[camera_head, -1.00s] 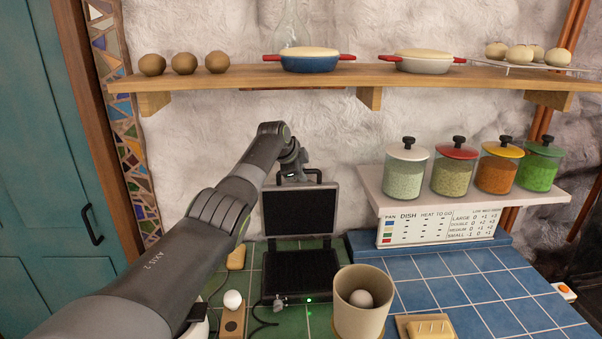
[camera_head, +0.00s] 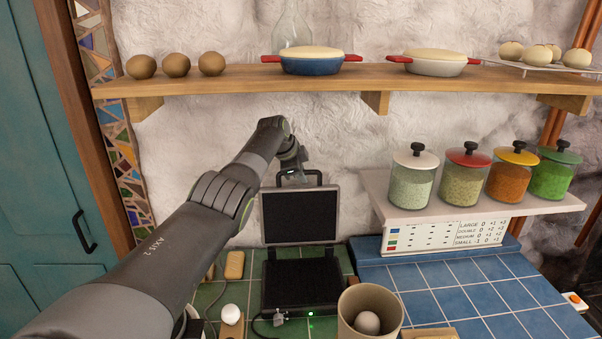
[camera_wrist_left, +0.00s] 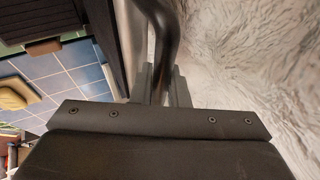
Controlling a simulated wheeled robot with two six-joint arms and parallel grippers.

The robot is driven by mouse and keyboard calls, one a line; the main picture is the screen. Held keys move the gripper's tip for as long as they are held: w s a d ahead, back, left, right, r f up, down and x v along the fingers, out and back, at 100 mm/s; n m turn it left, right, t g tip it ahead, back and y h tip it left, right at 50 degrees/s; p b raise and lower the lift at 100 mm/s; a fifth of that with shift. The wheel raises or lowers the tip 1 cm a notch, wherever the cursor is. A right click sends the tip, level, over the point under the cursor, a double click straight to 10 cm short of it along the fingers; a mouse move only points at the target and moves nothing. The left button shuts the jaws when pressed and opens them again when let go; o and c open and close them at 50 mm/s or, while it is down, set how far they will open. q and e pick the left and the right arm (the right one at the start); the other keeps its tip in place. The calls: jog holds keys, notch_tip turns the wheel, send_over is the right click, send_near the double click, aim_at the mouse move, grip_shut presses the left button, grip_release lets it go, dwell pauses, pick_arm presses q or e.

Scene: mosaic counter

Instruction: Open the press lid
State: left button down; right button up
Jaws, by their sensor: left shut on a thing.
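The press stands on green tiles in the head view. Its lid (camera_head: 299,216) is raised about upright, and its dark lower plate (camera_head: 301,284) lies flat and bare below. A green light glows on its front. My left gripper (camera_head: 298,182) is at the top of the lid, at the black handle (camera_head: 314,177). In the left wrist view the fingers (camera_wrist_left: 160,84) are shut on the dark handle bar (camera_wrist_left: 167,40), with the white wall close beside it. The arm hides part of the handle's left side in the head view. My right gripper is not in view.
A beige pot (camera_head: 369,311) with an egg-like ball inside stands in front right of the press. A wooden shelf (camera_head: 350,77) with pans runs above. Jars (camera_head: 461,177) stand on a ledge at the right. Blue tiles (camera_head: 470,290) are mostly clear.

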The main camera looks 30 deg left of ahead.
pick_arm(q)
jog(key=shift+f, duration=0.2)
jog(key=c, duration=1.4)
grip_release()
jog(key=shift+s, duration=0.1)
jog(key=shift+r, duration=0.1)
jog(key=shift+s+a+r+b, duration=0.1)
jog(key=shift+a+r+b, duration=0.05)
jog(key=shift+r+b, duration=0.25)
jog(key=b+v, duration=0.2)
jog(key=v, duration=0.3)
jog(key=shift+s+r, duration=0.1)
jog(key=shift+s, duration=0.05)
jog(key=shift+s+r+b, duration=0.35)
jog(key=shift+s+r, duration=0.05)
jog(key=shift+r, duration=0.25)
jog(key=shift+f, duration=0.1)
